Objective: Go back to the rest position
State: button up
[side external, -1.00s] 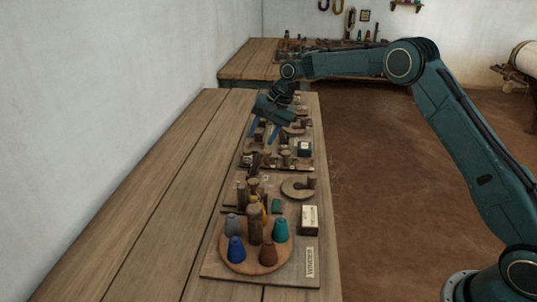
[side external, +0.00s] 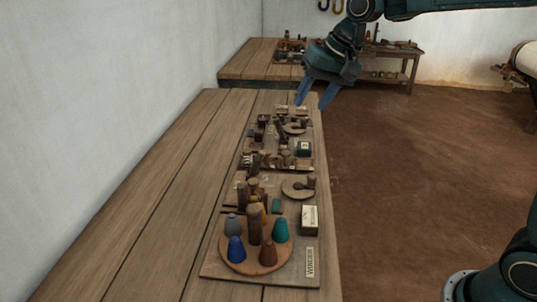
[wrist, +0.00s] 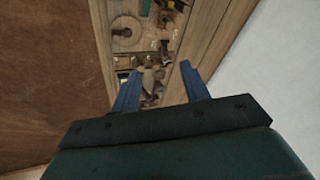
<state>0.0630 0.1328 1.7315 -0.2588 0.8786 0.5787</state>
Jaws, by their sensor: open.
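My gripper (side external: 313,100) is open, with two blue fingers apart and nothing between them. In the side view it hangs above the far right edge of the long wooden table, higher than the boards of tools. In the wrist view my gripper (wrist: 160,92) points down over the table, and a board with a round disc (wrist: 126,34) and small wooden parts shows beyond the fingertips.
The long wooden table (side external: 150,215) carries several boards along its right side. A second table (side external: 245,62) stands behind. Brown floor (side external: 400,180) is clear on the right.

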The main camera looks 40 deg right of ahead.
jog(key=s+d+f+n, duration=0.1)
jog(key=s+n, duration=0.1)
jog(key=s, duration=1.2)
jog(key=s+d+f+n+t+h, duration=0.1)
jog(key=s+f+n, duration=0.1)
jog(key=s, duration=1.2)
jog(key=shift+n+h, duration=0.3)
